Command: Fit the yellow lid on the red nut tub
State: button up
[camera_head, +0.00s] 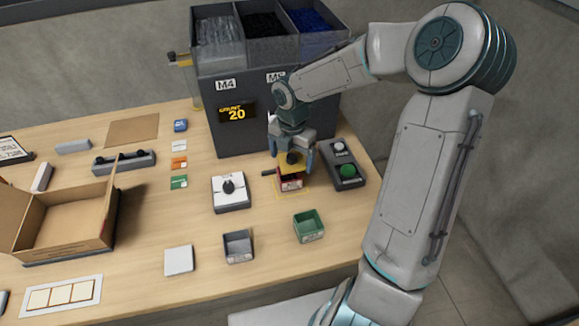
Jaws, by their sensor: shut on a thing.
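The red nut tub (290,185) stands on the table in front of the grey feeder, with a pale label on its front. The yellow lid (286,168) shows as a yellow patch at the top of the tub, with a dark round part above it. My gripper (292,159) points down over the tub and is shut on the yellow lid. The lid is at or just above the rim; I cannot tell whether it is seated. The fingers hide part of it.
The feeder (237,130) stands close behind, its display reading 20. A grey box with a green button (348,171) is close on the right. A scale-like box (230,191), a green tub (308,226) and a grey tub (238,246) stand nearby. An open carton (66,206) is left.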

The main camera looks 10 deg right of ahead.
aim_at(289, 166)
jog(key=shift+w+a+f, duration=0.25)
jog(key=shift+w+f, duration=0.1)
jog(key=shift+w, duration=0.2)
jog(key=shift+f, duration=2)
jog(key=shift+f, duration=0.1)
jog(key=o, duration=0.7)
